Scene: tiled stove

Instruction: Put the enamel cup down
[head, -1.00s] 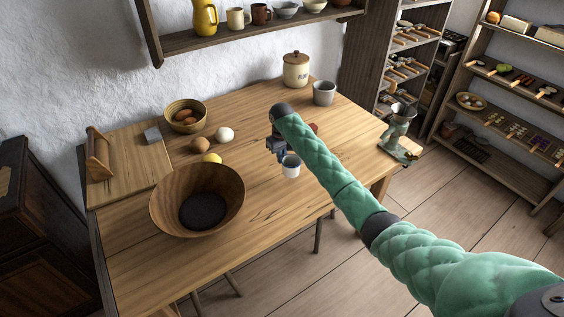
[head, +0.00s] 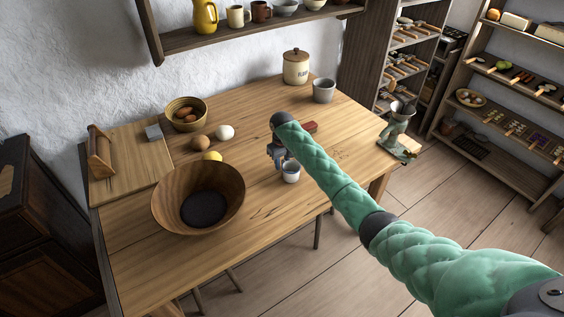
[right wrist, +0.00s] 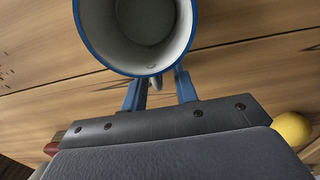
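The enamel cup (head: 291,173) is white with a blue rim. It is upright, low at the front part of the wooden table (head: 250,205), and appears to rest on it. My right gripper (head: 279,158) is low beside the cup on its left in the head view. In the right wrist view the cup (right wrist: 140,30) fills the top, seen into its empty inside. The right gripper's blue fingers (right wrist: 160,88) stand apart on either side of its handle, with a gap visible; their tips are hidden under the rim. My left gripper is not in view.
A large wooden bowl (head: 228,180), a yellow lemon (head: 212,156), a brown round item (head: 200,143) and a white one (head: 225,132) lie left of the cup. A grey cup (head: 323,91) and a lidded jar (head: 296,67) stand at the back. Bare table lies in front of the cup.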

